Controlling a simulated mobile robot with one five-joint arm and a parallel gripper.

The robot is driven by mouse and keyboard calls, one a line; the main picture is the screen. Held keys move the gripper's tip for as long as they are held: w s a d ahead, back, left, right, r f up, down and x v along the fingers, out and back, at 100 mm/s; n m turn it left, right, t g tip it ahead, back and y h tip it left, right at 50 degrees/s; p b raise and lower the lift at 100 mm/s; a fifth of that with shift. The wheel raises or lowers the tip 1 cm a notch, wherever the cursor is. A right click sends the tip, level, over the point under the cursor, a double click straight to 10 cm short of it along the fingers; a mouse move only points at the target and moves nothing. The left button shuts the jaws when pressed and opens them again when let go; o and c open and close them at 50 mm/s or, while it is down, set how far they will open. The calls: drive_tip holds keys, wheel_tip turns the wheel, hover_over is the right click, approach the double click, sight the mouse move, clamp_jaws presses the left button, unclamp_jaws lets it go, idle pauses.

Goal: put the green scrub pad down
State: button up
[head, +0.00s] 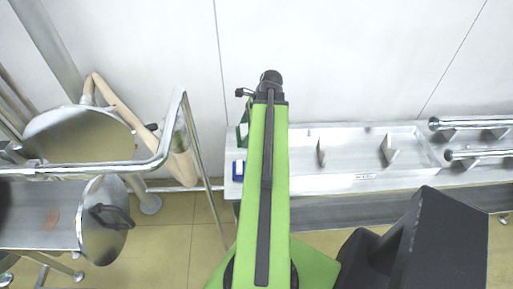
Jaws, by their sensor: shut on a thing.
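My green arm reaches forward over a long grey metal tray (350,141) by the wall, and its dark far end is in the head view. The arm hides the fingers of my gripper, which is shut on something. A dark green piece (243,131), which looks like the green scrub pad, shows just left of the arm near the tray's left end. Most of it is hidden behind the arm, and I cannot tell whether it touches the tray.
Upright metal plates (388,149) stand in the tray to the right. A metal rail frame (100,170) with round steel parts is at left. Chrome bars (470,123) are at far right.

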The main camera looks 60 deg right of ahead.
drive_tip(key=s+d+f+b, duration=0.4)
drive_tip(key=d+f+b, duration=0.2)
drive_tip(key=d, duration=0.2)
drive_tip(key=s+d+f+b, duration=0.5)
drive_tip(key=d+f+b, duration=0.1)
drive_tip(key=d+f, duration=0.1)
drive_tip(key=shift+m, duration=0.4)
drive_tip(key=w+f+b, duration=0.2)
drive_tip(key=w, duration=0.2)
drive_tip(key=w+f+b, duration=0.2)
drive_tip(key=w, duration=0.2)
drive_tip(key=w+d+f+b, duration=0.1)
drive_tip(key=w+f+b, duration=0.1)
drive_tip(key=w, duration=0.2)
drive_tip(key=shift+w+d+f+b, duration=0.1)
drive_tip(key=shift+f+b, duration=0.3)
wheel_tip(320, 180, down, 4)
drive_tip(key=b, duration=0.4)
drive_tip(key=shift+f, duration=0.2)
drive_tip(key=o, duration=1)
drive_tip(key=shift+r, duration=0.1)
drive_tip(key=shift+o, duration=0.2)
drive_tip(key=shift+r, duration=0.15)
